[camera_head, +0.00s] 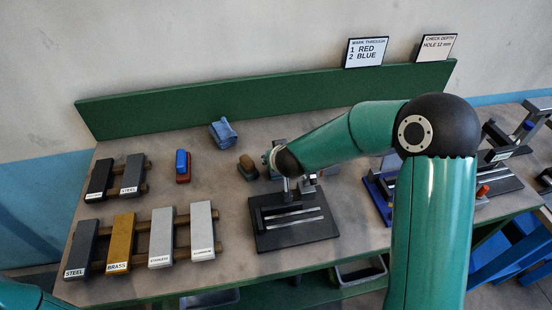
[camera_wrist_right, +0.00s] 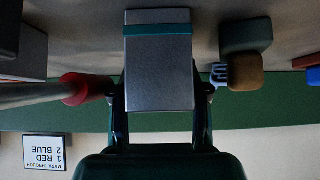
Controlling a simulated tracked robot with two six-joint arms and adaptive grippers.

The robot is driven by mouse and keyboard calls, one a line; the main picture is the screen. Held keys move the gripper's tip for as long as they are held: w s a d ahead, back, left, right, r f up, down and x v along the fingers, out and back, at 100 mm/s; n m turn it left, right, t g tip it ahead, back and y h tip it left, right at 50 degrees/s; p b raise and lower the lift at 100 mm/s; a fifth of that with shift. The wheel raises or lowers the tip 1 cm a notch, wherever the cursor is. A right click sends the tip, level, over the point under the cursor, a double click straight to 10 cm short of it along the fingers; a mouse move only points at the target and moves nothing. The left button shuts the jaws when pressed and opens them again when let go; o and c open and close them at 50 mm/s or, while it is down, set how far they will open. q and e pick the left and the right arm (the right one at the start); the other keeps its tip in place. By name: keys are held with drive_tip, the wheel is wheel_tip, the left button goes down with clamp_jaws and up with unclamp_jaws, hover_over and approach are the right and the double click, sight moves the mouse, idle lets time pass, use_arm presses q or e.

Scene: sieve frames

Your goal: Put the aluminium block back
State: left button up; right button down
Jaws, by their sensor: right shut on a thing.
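My right gripper (camera_wrist_right: 161,90) is shut on a grey metal block (camera_wrist_right: 158,58) with a teal band across it. No label shows on that block, so I cannot read its material. In the head view my right wrist is over the bench behind the black slotted fixture (camera_head: 290,237), and the held block is mostly hidden there. A pale block (camera_head: 203,230) with a label that seems to read aluminium lies at the right end of the front rack. Beside it lie a stainless block (camera_head: 161,236), a brass block (camera_head: 121,240) and a dark steel block (camera_head: 81,246). My left gripper is out of view.
The rear rack holds a dark block (camera_head: 100,178) and a grey block (camera_head: 133,174). A red and blue stamp (camera_head: 182,166), a blue cloth (camera_head: 222,133) and a brown-topped green block (camera_head: 247,166) stand between rack and wrist. A blue-based device (camera_head: 378,200) stands right of the fixture.

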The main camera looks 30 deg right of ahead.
drive_tip(key=c, duration=0.8)
unclamp_jaws()
drive_tip(key=shift+c, duration=0.2)
